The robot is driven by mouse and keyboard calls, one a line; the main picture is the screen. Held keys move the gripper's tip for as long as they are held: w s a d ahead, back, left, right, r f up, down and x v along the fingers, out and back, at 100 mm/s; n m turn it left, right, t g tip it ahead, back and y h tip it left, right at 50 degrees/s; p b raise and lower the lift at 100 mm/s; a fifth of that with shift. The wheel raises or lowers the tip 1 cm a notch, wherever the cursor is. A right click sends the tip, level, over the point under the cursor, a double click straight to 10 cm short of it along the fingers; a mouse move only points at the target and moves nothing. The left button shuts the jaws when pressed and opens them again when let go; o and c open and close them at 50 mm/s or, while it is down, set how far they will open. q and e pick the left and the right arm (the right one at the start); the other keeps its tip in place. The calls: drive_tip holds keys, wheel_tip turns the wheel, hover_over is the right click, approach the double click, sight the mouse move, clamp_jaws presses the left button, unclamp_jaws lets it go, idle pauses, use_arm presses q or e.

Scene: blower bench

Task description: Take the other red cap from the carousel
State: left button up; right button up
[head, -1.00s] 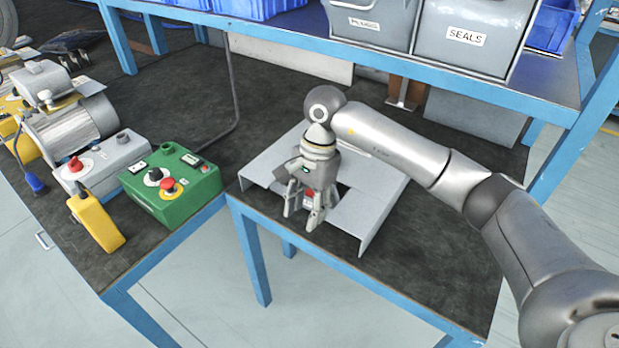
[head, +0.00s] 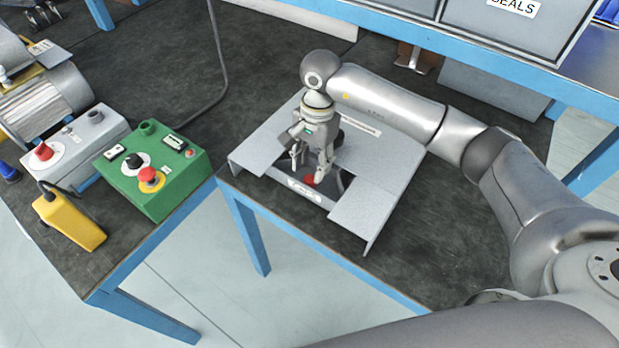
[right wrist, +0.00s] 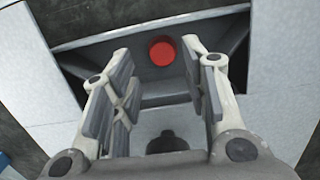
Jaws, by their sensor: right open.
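One red cap (head: 309,180) shows in the head view inside the front opening of a grey sheet-metal cover; it also shows in the right wrist view (right wrist: 162,51). It sits in a dark compartment of the carousel (right wrist: 215,35), most of which the cover hides. My right gripper (head: 308,172) points down over the opening, open and empty. In the right wrist view its fingers (right wrist: 157,60) stand apart, left and right of the cap in the picture, with a gap on both sides. I cannot tell its exact height above the cap. My left gripper is out of view.
The flat cover plates (head: 362,212) flank the opening closely. A green control box (head: 155,170) with a red knob and a yellow handheld box (head: 70,220) stand left on the bench. Grey bins (head: 500,35) sit on the shelf behind.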

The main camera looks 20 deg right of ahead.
sight(310, 178)
drive_tip(key=f, duration=0.2)
drive_tip(key=f+p, duration=0.1)
drive_tip(key=shift+a+f, duration=0.2)
drive_tip(key=shift+f, duration=0.65)
drive_tip(key=c, duration=0.4)
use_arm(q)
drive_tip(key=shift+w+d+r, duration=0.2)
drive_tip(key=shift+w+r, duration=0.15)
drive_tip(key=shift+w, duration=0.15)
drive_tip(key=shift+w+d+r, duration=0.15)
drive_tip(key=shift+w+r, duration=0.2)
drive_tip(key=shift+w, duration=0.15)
use_arm(e)
drive_tip(key=shift+c, duration=0.4)
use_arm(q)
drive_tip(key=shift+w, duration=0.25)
